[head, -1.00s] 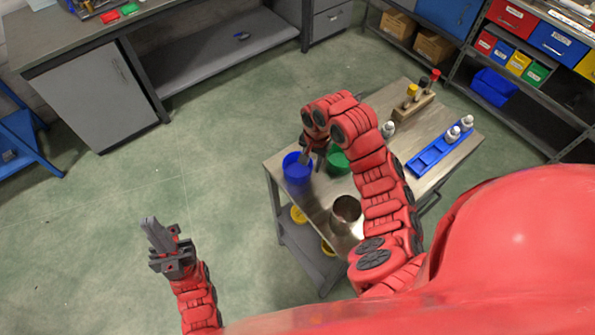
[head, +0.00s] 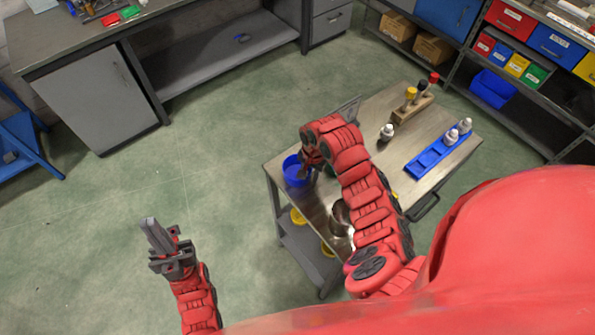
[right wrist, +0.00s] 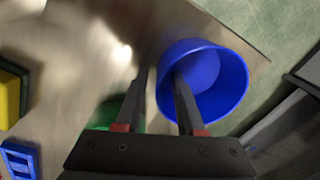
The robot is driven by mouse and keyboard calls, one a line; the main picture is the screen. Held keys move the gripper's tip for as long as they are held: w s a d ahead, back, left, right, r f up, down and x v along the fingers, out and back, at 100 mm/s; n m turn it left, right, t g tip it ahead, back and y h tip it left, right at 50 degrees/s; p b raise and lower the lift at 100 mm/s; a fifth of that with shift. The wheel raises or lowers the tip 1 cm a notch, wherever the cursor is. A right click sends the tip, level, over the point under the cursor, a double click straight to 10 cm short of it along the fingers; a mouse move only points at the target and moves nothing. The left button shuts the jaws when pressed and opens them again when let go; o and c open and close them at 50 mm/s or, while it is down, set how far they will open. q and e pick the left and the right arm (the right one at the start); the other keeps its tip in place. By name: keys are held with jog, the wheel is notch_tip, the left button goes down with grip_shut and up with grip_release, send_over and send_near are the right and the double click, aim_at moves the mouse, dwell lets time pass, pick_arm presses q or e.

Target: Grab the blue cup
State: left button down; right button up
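The blue cup (head: 292,171) stands upright near the left corner of the metal table, and it also shows in the right wrist view (right wrist: 232,80). My right gripper (right wrist: 161,74) is open over the cup's near side. One finger reaches over the cup's opening and the other is outside it, with the cup's wall between them. I cannot tell whether either finger touches the wall. My left gripper (head: 158,240) is held over the floor, away from the table; whether its fingers are apart is unclear.
A green cup, mostly hidden by my arm, stands close by and shows in the right wrist view (right wrist: 102,116). A metal pot (head: 340,217) is partly behind my right arm. A blue tray (head: 437,153), white bottle (head: 386,132) and wooden rack (head: 408,112) stand further right.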

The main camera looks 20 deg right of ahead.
grip_shut()
dwell(1.2)
